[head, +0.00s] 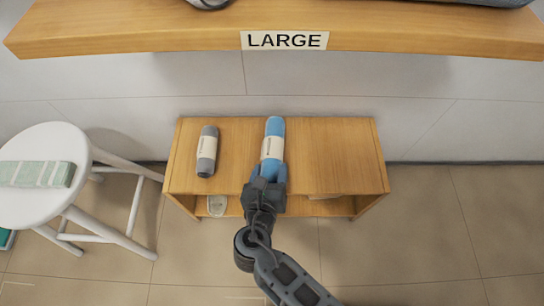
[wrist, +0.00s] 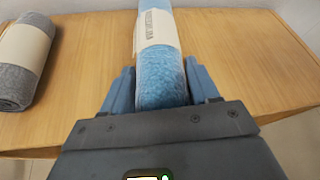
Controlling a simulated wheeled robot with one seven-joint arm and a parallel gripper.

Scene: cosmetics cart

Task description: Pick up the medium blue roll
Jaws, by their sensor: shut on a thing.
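The blue roll (head: 274,130) with a pale paper band lies on the low wooden cabinet top, pointing away from me. It also shows in the wrist view (wrist: 158,75), running up out of the frame. My gripper (head: 268,175) is at the roll's near end, with its blue fingers (wrist: 160,88) on either side of the roll. It is shut on the roll. The roll's near end is partly hidden by my gripper.
A grey roll (head: 207,151) lies on the cabinet top (head: 335,150) to the left. A shelf labelled LARGE (head: 150,25) hangs above. The cabinet top's right side is clear.

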